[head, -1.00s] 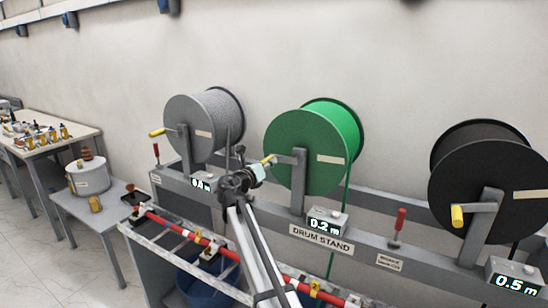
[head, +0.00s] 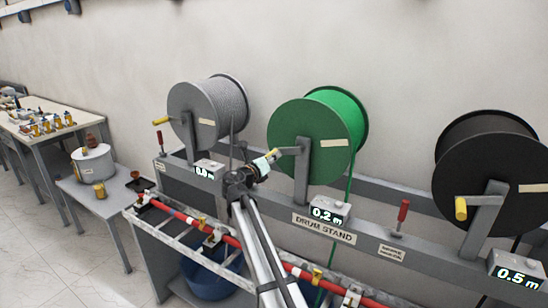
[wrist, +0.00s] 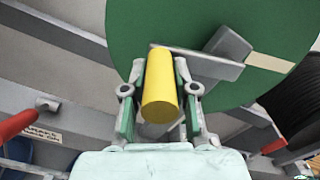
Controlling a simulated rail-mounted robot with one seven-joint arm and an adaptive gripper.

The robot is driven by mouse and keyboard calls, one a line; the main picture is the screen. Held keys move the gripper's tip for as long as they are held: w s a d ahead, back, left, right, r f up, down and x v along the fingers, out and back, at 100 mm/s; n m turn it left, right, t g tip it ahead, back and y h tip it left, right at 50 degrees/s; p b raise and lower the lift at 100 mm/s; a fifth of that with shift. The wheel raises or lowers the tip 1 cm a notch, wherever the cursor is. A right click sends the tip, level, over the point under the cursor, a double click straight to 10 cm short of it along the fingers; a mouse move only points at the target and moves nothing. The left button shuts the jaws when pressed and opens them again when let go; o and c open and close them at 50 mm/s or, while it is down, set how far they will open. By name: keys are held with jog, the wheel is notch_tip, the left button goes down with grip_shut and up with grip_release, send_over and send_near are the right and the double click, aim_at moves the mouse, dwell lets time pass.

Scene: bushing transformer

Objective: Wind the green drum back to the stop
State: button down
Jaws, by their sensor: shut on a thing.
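The green drum (head: 308,143) stands in the middle of the drum stand, and its counter (head: 327,213) reads 0.2 m. A green line hangs from it. Its grey crank points left in the head view and ends in a yellow crank handle (head: 272,157). My gripper (head: 256,170) is at that handle, left of the drum's face. In the wrist view the yellow handle (wrist: 160,88) lies between the two fingers of my gripper (wrist: 158,100), which are shut on it. The green drum (wrist: 200,28) fills the top behind.
A grey drum (head: 208,112) stands left and a black drum (head: 487,170) right, with its counter (head: 516,274) at 0.5 m. Red levers, one right of centre (head: 402,216), rise from the stand. A red pole (head: 205,229) lies in front, above a blue bin (head: 210,275).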

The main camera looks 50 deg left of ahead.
jog(key=shift+s+a+f, duration=0.1)
jog(key=shift+a+f, duration=0.05)
dwell(0.4)
jog(key=c, duration=0.9)
grip_release()
jog(key=shift+a, duration=0.15)
jog(key=shift+d, duration=0.2)
jog(key=v, duration=1.2)
jog(key=shift+a, duration=0.1)
